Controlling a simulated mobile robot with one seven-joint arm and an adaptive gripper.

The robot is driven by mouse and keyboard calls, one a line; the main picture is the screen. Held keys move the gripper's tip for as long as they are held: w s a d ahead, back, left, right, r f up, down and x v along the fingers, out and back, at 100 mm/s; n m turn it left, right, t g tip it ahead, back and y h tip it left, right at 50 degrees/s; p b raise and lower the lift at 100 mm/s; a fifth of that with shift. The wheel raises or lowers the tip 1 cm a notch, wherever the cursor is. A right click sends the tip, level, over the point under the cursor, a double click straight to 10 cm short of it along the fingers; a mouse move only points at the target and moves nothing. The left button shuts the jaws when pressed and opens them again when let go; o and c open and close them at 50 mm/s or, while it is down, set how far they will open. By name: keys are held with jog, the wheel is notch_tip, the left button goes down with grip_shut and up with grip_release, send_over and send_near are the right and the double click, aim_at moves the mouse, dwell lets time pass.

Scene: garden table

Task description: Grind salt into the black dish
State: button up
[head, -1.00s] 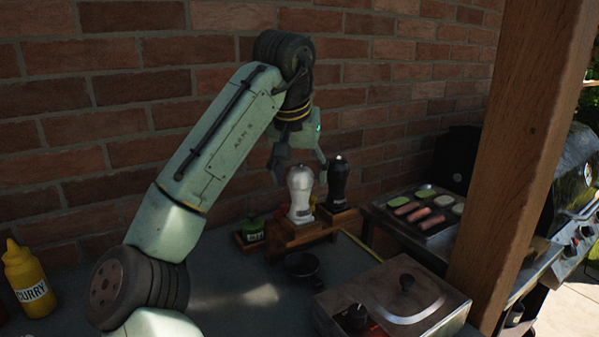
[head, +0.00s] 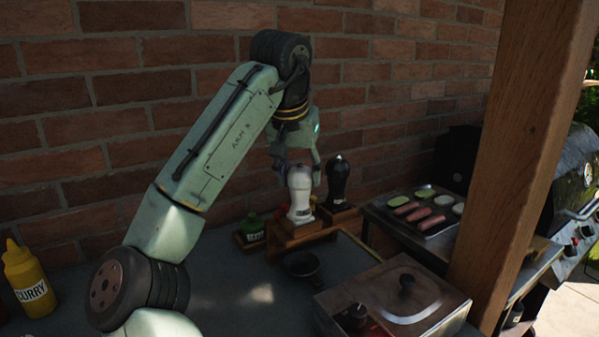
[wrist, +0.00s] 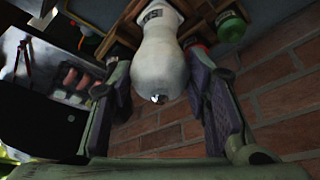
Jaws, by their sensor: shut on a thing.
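The white mill (head: 300,196) stands upright on a wooden stand (head: 302,232) by the brick wall. My gripper (head: 299,172) is shut on its upper part from above. The wrist view shows the white mill (wrist: 159,66) between my two fingers (wrist: 160,92). A black mill (head: 338,184) stands just to its right, apart from my gripper. The small black dish (head: 300,264) sits on the table in front of the stand. Its inside is too dark to make out.
A green-lidded jar (head: 251,228) stands left of the stand. A metal box with a lid (head: 395,296) is right of the dish. A griddle with sausages (head: 428,216) and a wooden post (head: 520,140) are farther right. A yellow curry bottle (head: 27,280) is far left.

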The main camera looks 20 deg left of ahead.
jog(key=m+h, duration=0.1)
jog(key=m, duration=0.2)
jog(key=shift+a+m, duration=0.1)
jog(key=shift+m, duration=0.2)
jog(key=m+g+h, duration=0.1)
jog(key=m, duration=0.2)
jog(key=shift+a+m+h, duration=0.1)
jog(key=shift+m+h, duration=0.2)
jog(key=m+g, duration=0.1)
jog(key=m, duration=0.2)
jog(key=m+g+h, duration=0.1)
jog(key=m, duration=0.2)
jog(key=shift+w+a+m+h, duration=0.1)
jog(key=shift+w+m+h, duration=0.1)
jog(key=shift+m+h, duration=0.15)
dwell(0.8)
jog(key=o, duration=1.2)
